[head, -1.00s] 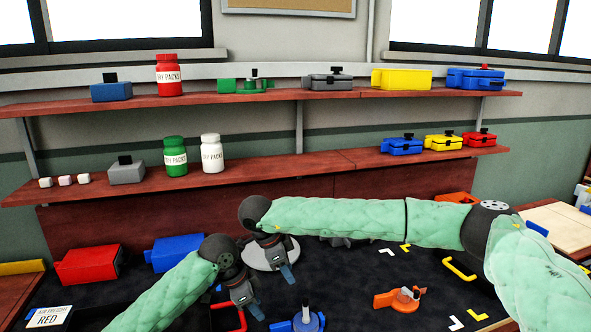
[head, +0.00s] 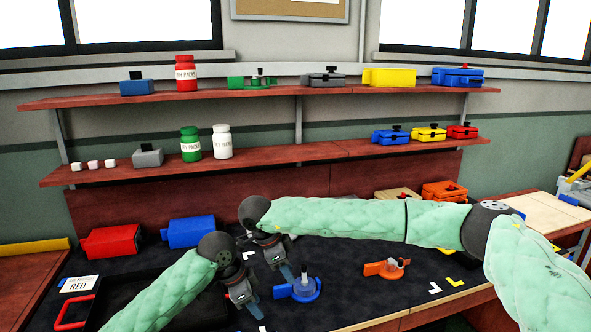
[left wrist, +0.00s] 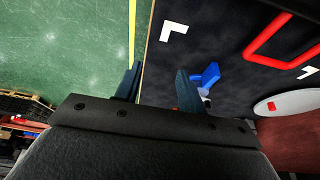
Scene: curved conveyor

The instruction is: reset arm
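My left gripper (head: 243,298) is the lower one in the head view, over the dark table top (head: 350,262). In the left wrist view its two dark fingers (left wrist: 157,85) stand apart with nothing seen between them, so it is open. My right gripper (head: 285,274) hangs just above and right of it in the head view, at the end of the arm reaching across from the right. Its fingers overlap from this angle, so its opening is unclear. Nothing is seen held in it.
A blue fixture (head: 303,288) stands close right of the grippers, with an orange one (head: 386,267) further right. A black tray (head: 150,288) with a red handle and RED label lies left. Red (head: 110,242) and blue (head: 190,231) bins stand behind. Two loaded shelves (head: 330,150) line the wall.

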